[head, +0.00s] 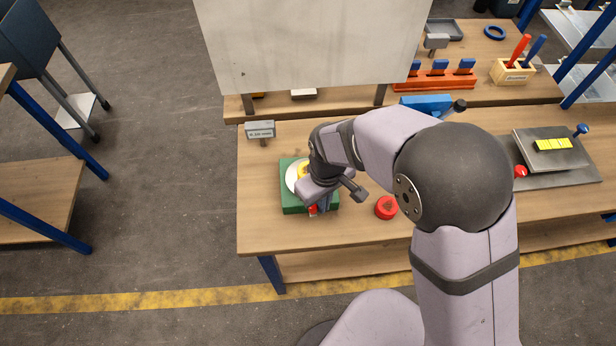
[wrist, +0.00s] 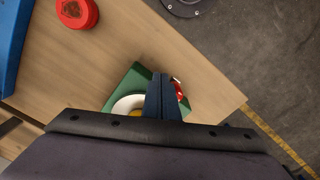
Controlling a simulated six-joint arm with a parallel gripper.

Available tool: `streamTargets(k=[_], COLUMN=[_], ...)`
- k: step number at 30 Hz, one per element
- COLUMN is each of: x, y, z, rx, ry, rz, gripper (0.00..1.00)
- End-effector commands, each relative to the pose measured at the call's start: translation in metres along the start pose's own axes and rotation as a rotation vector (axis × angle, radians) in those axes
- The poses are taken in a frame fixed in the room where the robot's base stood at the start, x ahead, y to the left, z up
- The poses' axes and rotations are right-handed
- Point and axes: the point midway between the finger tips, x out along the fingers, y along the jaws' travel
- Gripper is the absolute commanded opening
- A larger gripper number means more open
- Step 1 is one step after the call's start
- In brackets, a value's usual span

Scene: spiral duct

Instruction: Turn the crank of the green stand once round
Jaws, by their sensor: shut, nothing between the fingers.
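The green stand (head: 291,206) sits on the wooden table near its left front, with a white disc (head: 292,176) and a yellow part (head: 303,170) on it. Red shows at the stand's front edge (head: 312,210), just under my gripper; it looks like part of the crank. In the wrist view the green stand (wrist: 128,84) is partly covered by my gripper (wrist: 163,80), whose fingers are shut together with nothing between them. The red part (wrist: 179,90) lies right beside the fingertips. I cannot tell whether they touch. My wrist hides most of the crank.
A red round object (head: 386,207) stands on the table right of the stand. A small grey sign (head: 260,130) is behind it. A blue object (head: 427,104) and a grey plate with a yellow block (head: 553,145) are farther right.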

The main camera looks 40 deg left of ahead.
Motion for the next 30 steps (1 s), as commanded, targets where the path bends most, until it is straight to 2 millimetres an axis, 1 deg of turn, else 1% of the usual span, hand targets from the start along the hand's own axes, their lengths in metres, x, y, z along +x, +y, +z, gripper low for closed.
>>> streamTargets(k=[8, 21, 30], x=[0.000, 0.000, 0.000], y=[0.002, 0.022, 0.026], z=[0.000, 0.003, 0.003], rx=[0.001, 0.001, 0.000], ry=[0.000, 0.000, 0.000], rz=[0.000, 0.000, 0.000], gripper=[0.00, 0.00, 0.00])
